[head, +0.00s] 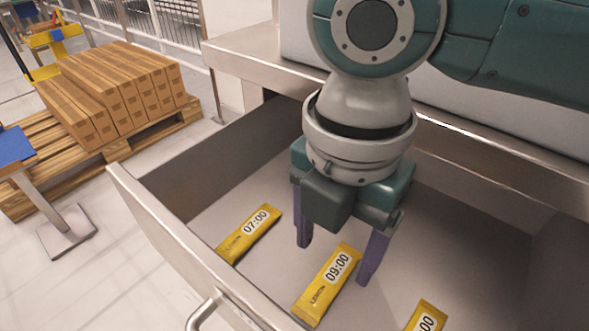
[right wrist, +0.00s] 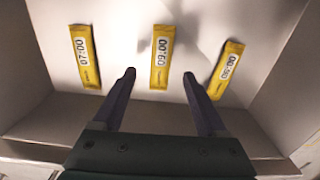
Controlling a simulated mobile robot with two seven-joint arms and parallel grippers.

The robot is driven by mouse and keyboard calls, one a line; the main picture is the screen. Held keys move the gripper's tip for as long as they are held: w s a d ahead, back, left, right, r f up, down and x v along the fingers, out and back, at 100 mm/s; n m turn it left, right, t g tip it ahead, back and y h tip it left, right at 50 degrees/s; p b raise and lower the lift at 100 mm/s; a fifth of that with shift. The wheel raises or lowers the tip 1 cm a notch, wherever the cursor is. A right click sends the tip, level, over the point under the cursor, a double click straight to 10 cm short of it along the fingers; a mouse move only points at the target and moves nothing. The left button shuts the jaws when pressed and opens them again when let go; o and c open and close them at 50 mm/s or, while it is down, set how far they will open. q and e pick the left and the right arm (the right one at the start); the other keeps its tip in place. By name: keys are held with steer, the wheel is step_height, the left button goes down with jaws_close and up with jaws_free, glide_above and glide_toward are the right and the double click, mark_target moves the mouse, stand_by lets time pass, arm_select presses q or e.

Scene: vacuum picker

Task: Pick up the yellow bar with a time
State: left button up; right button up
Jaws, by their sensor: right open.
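Three yellow bars with printed times lie flat in an open drawer. The 07:00 bar (head: 249,234) is at the left, the 09:00 bar (head: 328,285) is in the middle, and a third bar (head: 427,317) is cut off by the lower edge, its label partly out of view. My right gripper (head: 334,262) is open and empty, pointing down above the 09:00 bar. In the right wrist view the 09:00 bar (right wrist: 162,57) lies ahead, between the lines of the open fingers (right wrist: 158,75); the 07:00 bar (right wrist: 85,56) and the third bar (right wrist: 226,69) lie on either side. My left gripper is not in view.
The drawer's front wall (head: 190,265) with its handle (head: 203,314) is near the lower left. A metal counter (head: 265,58) stands behind the drawer. A wooden pallet (head: 119,148) with cardboard boxes (head: 115,90) is on the floor at the left.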

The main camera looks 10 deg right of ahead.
mark_target(330, 278)
step_height(330, 278, down, 4)
steer(key=shift+f+b, duration=0.1)
steer(key=shift+b, duration=0.75)
steer(key=shift+s+f, duration=0.1)
steer(key=shift+f, duration=0.3)
steer(key=shift+r, duration=0.1)
steer(key=shift+c, duration=0.2)
jaws_close()
